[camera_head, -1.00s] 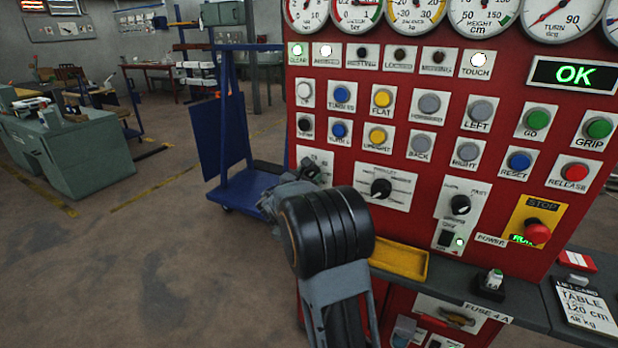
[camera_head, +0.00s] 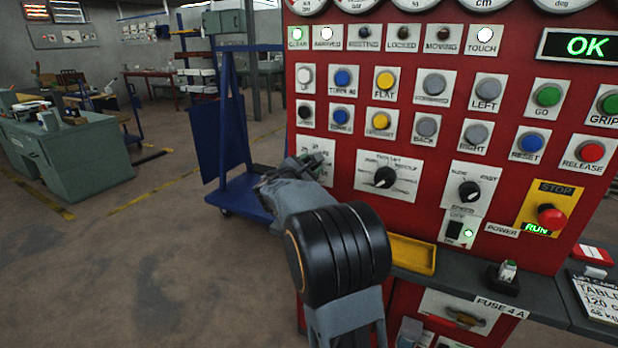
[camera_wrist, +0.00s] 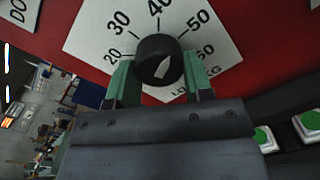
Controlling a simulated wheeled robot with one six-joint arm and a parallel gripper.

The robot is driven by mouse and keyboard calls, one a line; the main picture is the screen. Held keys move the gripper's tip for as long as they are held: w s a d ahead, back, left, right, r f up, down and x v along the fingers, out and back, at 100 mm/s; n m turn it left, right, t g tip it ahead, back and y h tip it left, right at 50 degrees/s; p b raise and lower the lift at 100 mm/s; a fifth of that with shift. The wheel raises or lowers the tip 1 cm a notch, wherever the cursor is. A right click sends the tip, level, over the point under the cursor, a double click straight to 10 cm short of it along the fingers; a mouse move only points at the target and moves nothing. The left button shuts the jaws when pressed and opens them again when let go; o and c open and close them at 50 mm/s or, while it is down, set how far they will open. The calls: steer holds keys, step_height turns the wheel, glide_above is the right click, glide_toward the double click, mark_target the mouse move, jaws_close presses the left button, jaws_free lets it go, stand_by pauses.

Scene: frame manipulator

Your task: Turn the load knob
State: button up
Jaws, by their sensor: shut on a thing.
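The load knob (camera_wrist: 152,50) is a round black knob with a white pointer mark, on a white dial plate (camera_wrist: 100,28) in the wrist view. Numbers 20 to 60 run around it. My gripper (camera_wrist: 156,72) has its green fingers at either side of the knob and is shut on it. In the head view my gripper (camera_head: 304,167) is at the load plate (camera_head: 322,150) at the red panel's lower left. There the wrist and gripper hide the knob.
The red panel (camera_head: 335,185) also carries a selector knob (camera_head: 385,177), a speed knob (camera_head: 469,191), several buttons and a red stop button (camera_head: 551,217). The display (camera_head: 588,46) reads OK. A yellow tray (camera_head: 412,254) sits below. A blue cart (camera_head: 222,140) stands left; open floor lies beyond.

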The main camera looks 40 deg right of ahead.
steer(key=shift+f+m+b, duration=0.1)
steer(key=shift+m+b, duration=0.6)
steer(key=shift+b, duration=0.15)
steer(key=o, duration=0.9)
steer(key=v, duration=1.4)
steer(key=shift+d, duration=0.1)
